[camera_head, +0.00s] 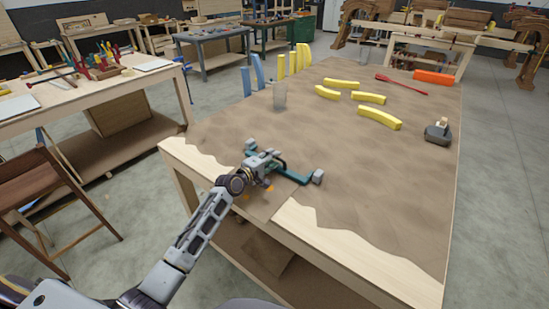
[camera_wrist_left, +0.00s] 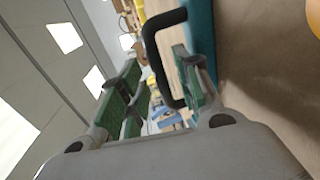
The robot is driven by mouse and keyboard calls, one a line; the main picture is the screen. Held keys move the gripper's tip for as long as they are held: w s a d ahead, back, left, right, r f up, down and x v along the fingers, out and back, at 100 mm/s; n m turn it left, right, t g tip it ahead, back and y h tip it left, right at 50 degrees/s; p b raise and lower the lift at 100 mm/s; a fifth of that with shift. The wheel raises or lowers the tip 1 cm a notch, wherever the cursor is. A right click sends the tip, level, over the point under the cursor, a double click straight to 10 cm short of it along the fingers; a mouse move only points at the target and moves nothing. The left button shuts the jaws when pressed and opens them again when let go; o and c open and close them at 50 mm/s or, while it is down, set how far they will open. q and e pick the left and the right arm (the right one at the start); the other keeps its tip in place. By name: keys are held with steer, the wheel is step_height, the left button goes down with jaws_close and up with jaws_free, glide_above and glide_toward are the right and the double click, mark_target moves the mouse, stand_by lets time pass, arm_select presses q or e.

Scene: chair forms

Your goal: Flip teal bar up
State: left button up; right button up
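The teal bar (camera_head: 296,177) lies flat near the front edge of the table, with grey end pieces. A black handle (camera_head: 282,162) stands up from its middle. My left gripper (camera_head: 268,163) is at the handle, over the middle of the bar. In the left wrist view, the green-padded fingers of my left gripper (camera_wrist_left: 155,92) are apart. The black handle (camera_wrist_left: 154,55) lies between them, with one finger appearing to reach inside its loop. The teal bar (camera_wrist_left: 204,45) runs along the right of that finger. My right gripper is not in view.
The table (camera_head: 340,245) has a brown cover. Yellow curved pieces (camera_head: 380,117), blue pieces (camera_head: 257,72), a clear cup (camera_head: 280,95), a red tool (camera_head: 401,84) and a dark block (camera_head: 437,132) are farther back. The cover right of the bar is clear.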

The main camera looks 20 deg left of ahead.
arm_select(q)
steer(key=shift+x, duration=1.05)
jaws_close()
